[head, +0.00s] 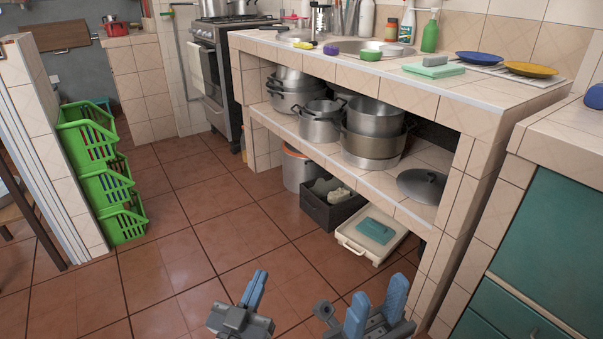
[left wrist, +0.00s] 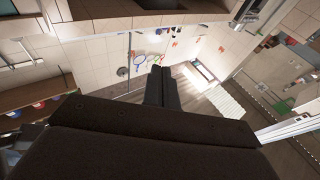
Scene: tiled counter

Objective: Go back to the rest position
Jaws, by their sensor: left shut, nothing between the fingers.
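My left gripper (head: 254,289) is low in the middle of the head view, over the tiled floor. Its two blue fingers are together, with nothing between them. In the left wrist view its dark fingers (left wrist: 161,86) also meet and are empty. My right gripper (head: 377,309) is at the bottom of the head view, right of the left one, in front of the counter. Its blue fingers stand apart, with nothing seen between them. Both grippers are clear of the counter.
A tiled counter (head: 330,66) with pots on its lower shelf runs along the right. A teal cabinet (head: 555,240) stands at the far right. Green crates (head: 120,226) are stacked at the left. The brown floor (head: 180,235) between is free. A white tray (head: 372,240) sits under the shelf.

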